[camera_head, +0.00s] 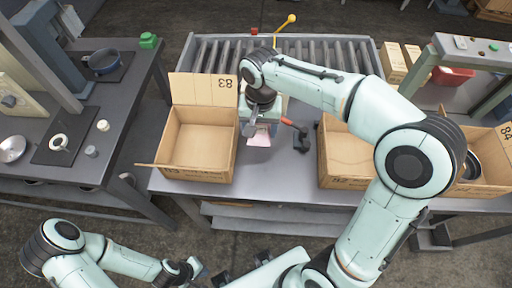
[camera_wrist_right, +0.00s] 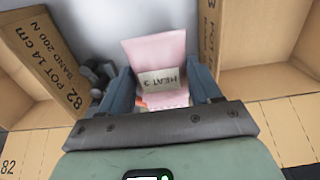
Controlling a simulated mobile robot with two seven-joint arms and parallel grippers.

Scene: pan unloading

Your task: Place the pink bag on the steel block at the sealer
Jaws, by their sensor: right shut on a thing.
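The pink bag (camera_head: 260,141) hangs at my right gripper (camera_head: 254,126), over the middle of the table behind its front edge. In the right wrist view the pink bag (camera_wrist_right: 158,49) is between the two blue fingers of my right gripper (camera_wrist_right: 163,98), and a pale label shows upside down on it. The right gripper is shut on the bag. A pale machine (camera_head: 277,104), perhaps the sealer, stands partly hidden behind the right wrist. I cannot make out the steel block. My left gripper (camera_head: 188,271) is low at the front, away from the table; its finger opening is unclear.
An open carton (camera_head: 203,140) marked 83 stands left of the bag, and another carton (camera_head: 347,158) marked 82 stands to the right. A dark tool with a red handle (camera_head: 295,127) is close to the bag's right. A roller conveyor (camera_head: 335,52) runs behind.

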